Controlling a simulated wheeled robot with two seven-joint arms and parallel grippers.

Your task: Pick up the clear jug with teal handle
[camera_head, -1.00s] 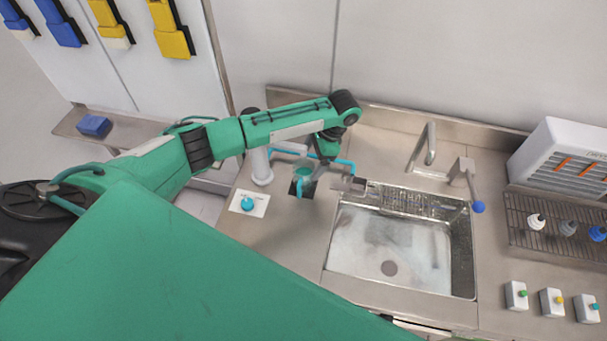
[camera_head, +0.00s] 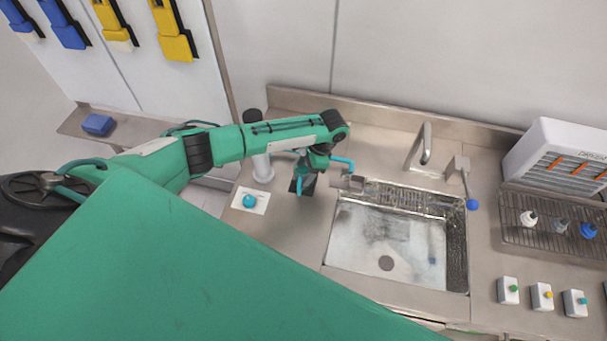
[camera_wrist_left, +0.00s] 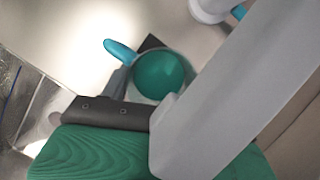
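The clear jug (camera_wrist_left: 160,76) shows from above in the left wrist view, with teal inside its round rim and its teal handle (camera_wrist_left: 121,50) pointing up-left. In the head view the handle (camera_head: 299,187) shows just below my left wrist, and most of the jug body is hidden. My left gripper (camera_head: 309,172) is directly over the jug. In the wrist view, its grey and dark parts overlap the jug's lower edge. I cannot tell whether it touches the jug or how far its fingers are apart. My right gripper is not in view.
The jug stands by a dark square (camera_wrist_left: 151,43) on the steel counter. A steel sink (camera_head: 385,240) with a tap is to its right. A white pad with a teal knob (camera_head: 250,201) and a white cylinder (camera_head: 262,166) are close on the left. The counter in front is clear.

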